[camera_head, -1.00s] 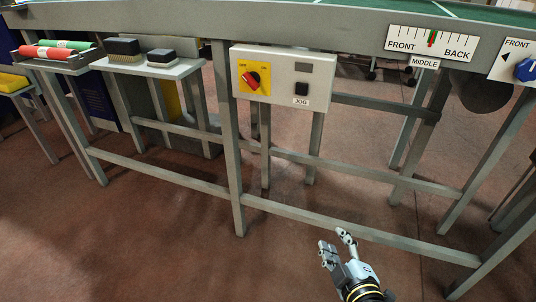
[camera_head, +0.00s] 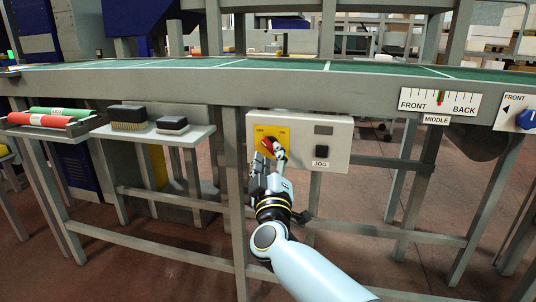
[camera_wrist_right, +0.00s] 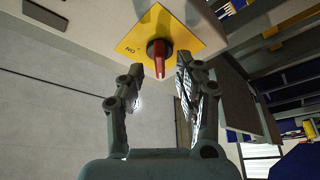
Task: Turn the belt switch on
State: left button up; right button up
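The belt switch is a red knob on a yellow plate (camera_head: 261,132) at the left of a pale control box, with small lettering along the plate's top. The red knob (camera_head: 267,144) is partly covered by my right gripper (camera_head: 268,160) in the head view. In the right wrist view the red knob (camera_wrist_right: 159,57) stands out from the yellow plate (camera_wrist_right: 186,38), which reads "ON", upside down. My right gripper (camera_wrist_right: 158,75) is open, one finger on either side below the knob, with no clear contact. I cannot tell the knob's exact setting. My left gripper is out of view.
The control box (camera_head: 335,160) also carries a JOG button (camera_head: 321,151). It hangs below the green belt (camera_head: 290,66) and its grey frame. A shelf (camera_head: 170,138) with two brushes (camera_head: 128,117) and a tray of rollers (camera_head: 50,119) are at left.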

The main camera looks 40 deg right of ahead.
aim_at(270, 145)
jog(key=shift+x, duration=1.15)
grip_shut()
